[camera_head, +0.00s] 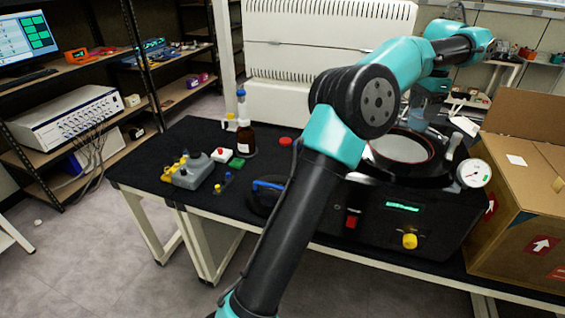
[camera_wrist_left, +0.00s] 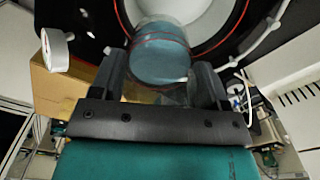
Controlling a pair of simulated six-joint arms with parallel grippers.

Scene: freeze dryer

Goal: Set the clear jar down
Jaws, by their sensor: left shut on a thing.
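My left gripper (camera_wrist_left: 160,78) is shut on the clear jar (camera_wrist_left: 160,55), which looks bluish and see-through in the left wrist view. The jar sits between the two dark fingers. In the head view the jar (camera_head: 417,113) is a small bluish shape at the rear of the freeze dryer's round chamber (camera_head: 402,148), partly hidden by my left arm. In the wrist view the jar overlaps the chamber's pale round opening (camera_wrist_left: 205,14). I cannot tell whether its base touches anything. My right gripper is not in view.
The black freeze dryer (camera_head: 400,222) has a dial gauge (camera_head: 473,173) on its right. An open cardboard box (camera_head: 520,215) stands right of it. Some dark tabletop (camera_head: 190,133) there is bare.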

